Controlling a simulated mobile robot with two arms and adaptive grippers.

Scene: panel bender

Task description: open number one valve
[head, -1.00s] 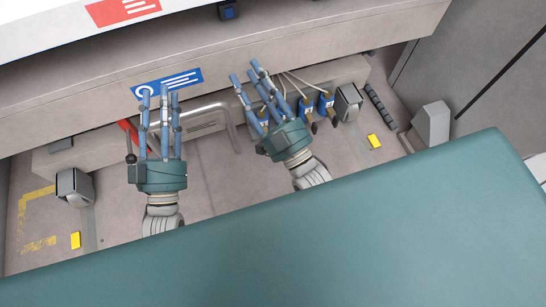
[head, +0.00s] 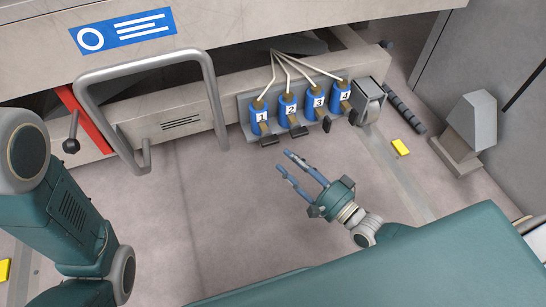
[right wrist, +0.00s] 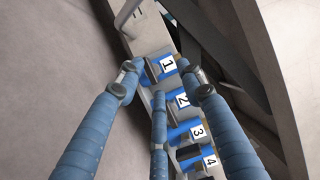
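The number one valve (head: 260,117) is a blue block with a white "1" label, at the left end of a row of similar valves. It has a brass stem and a dark handle (head: 270,141) below it. It also shows in the right wrist view (right wrist: 163,67), between the fingers. My right gripper (head: 285,161) is open and empty, just below the valve row and apart from it in the head view. Its fingers point toward the row. My left arm stands at the left of the head view; its gripper is out of view.
Valves two (head: 288,107), three (head: 316,100) and four (head: 341,95) stand close beside valve one. A grey bent rail (head: 150,67) is to their left. A red lever bar (head: 85,118) is further left. A grey pedestal (head: 470,130) stands right. The floor before the valves is clear.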

